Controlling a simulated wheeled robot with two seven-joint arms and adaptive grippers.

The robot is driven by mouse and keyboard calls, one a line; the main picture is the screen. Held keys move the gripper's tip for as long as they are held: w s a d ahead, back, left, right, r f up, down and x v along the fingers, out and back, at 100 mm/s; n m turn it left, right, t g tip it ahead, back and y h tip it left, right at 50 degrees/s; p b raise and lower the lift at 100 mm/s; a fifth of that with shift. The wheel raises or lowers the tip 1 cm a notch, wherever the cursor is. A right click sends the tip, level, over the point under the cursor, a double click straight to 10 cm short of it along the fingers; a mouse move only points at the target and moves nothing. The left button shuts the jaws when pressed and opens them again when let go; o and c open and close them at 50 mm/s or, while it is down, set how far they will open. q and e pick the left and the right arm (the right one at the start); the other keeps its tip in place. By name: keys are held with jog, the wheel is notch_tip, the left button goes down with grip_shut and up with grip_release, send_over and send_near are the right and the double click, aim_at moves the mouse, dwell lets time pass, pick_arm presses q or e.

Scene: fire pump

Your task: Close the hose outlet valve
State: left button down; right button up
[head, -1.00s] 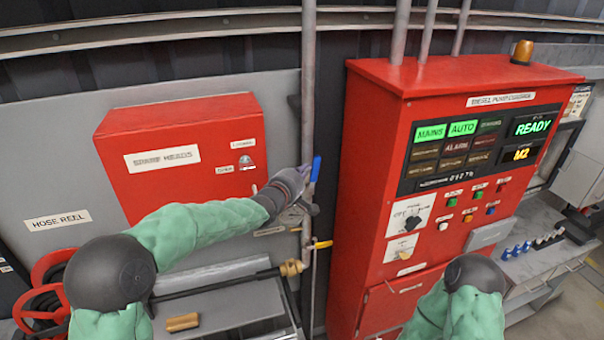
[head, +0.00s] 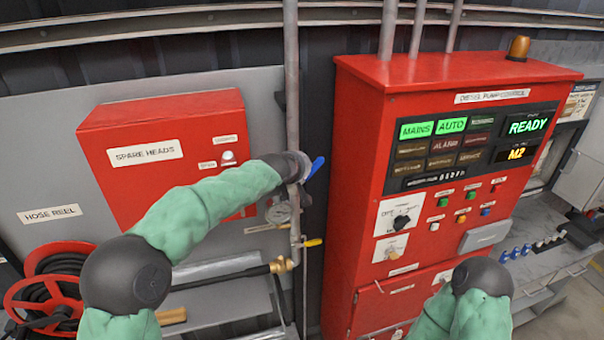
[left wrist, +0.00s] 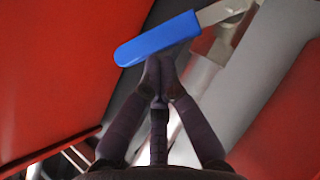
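A blue lever handle (head: 316,167) sits on the vertical grey pipe (head: 292,80), tilted up to the right. Below it, a yellow lever (head: 313,243) sticks out to the right near a brass fitting (head: 281,265) on the hose line. My left gripper (head: 301,166) is at the pipe, right beside the blue handle. In the left wrist view, its dark fingers (left wrist: 160,72) come together, shut, at the lower edge of the blue handle (left wrist: 157,38). They appear to touch it, not to clasp it. My right gripper is out of view.
A red spare heads box (head: 165,155) is left of the pipe, and the red diesel pump control cabinet (head: 352,150) is close on its right. A round gauge (head: 278,212) sits below my left gripper. A hose reel (head: 50,290) is at lower left.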

aim_at(318, 167)
pick_arm(q)
jog(key=d+y, duration=0.1)
jog(key=m+g+y, duration=0.1)
jog(key=w+d+f+y, duration=0.1)
jog(key=shift+d+m+g, duration=0.35)
jog(key=shift+m+g, duration=0.05)
jog(key=shift+w+d+f+m+g+y+p, duration=0.15)
jog(key=shift+d+f+m+g+y+p, duration=0.15)
jog(key=shift+d+m+y+p, duration=0.15)
jog(key=shift+w+d+f+m+g+y+p, duration=0.2)
jog(key=shift+d+f+m+y+p, duration=0.1)
jog(key=shift+d+f+y, duration=0.25)
jog(key=shift+w+d+f+m+g+y+p, duration=0.1)
jog(key=shift+d+f+m+g+y+p, duration=0.15)
jog(key=shift+f+y, duration=0.5)
jog(key=shift+d+f, duration=0.1)
